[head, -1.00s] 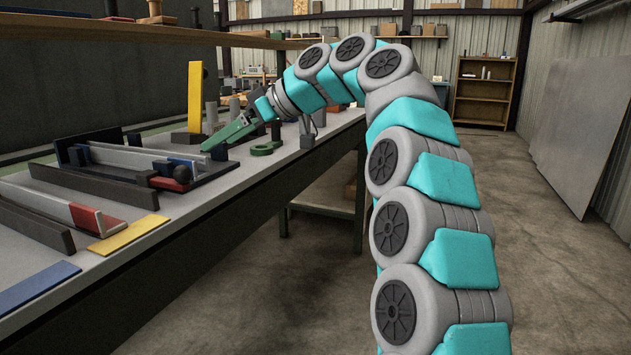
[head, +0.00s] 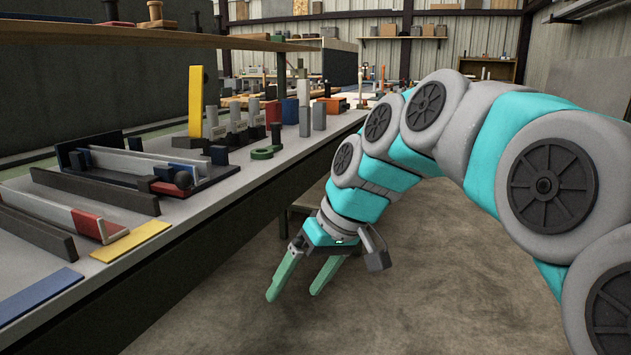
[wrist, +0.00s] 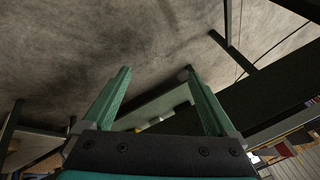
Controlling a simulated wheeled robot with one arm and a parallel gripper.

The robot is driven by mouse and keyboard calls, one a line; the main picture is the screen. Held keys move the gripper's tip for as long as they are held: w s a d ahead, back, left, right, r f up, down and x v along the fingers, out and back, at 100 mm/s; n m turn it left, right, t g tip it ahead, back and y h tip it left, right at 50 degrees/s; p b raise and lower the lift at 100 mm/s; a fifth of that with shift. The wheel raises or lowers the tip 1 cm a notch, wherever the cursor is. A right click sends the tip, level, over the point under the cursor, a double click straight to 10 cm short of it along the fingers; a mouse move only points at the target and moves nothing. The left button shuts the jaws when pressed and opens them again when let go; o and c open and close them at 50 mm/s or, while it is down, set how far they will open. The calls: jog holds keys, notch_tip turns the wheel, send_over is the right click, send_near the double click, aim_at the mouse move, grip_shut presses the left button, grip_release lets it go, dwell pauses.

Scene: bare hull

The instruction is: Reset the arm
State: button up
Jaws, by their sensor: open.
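My gripper (head: 296,280) hangs in front of the workbench's front edge, over the concrete floor, with its two green fingers pointing down. The fingers are apart and nothing shows between them in the head view. In the wrist view my gripper (wrist: 158,88) also shows open, with floor and dark bench parts beyond it. My teal and grey arm arches from the right side of the head view down to the gripper.
The workbench (head: 208,205) runs along the left with bars, blocks and a yellow plate (head: 130,241) near its edge. A green ring (head: 265,152) and an upright yellow bar (head: 196,101) stand farther along. Open floor (head: 420,290) lies below the arm. Shelves stand at the back.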

jog(key=s+d+f+m+g+h, duration=0.1)
jog(key=s+d+f+m+h, duration=0.1)
jog(key=s+d+f, duration=0.6)
jog(key=s+d+f+m+g+h, duration=0.1)
jog(key=s+d+f+m+h, duration=0.2)
jog(key=s+d+f, duration=0.6)
jog(key=s+m, duration=0.1)
jog(key=s, duration=0.6)
jog(key=shift+d+m+g+p, duration=0.2)
jog(key=shift+m+g+p, duration=0.1)
jog(key=shift+g+p, duration=0.1)
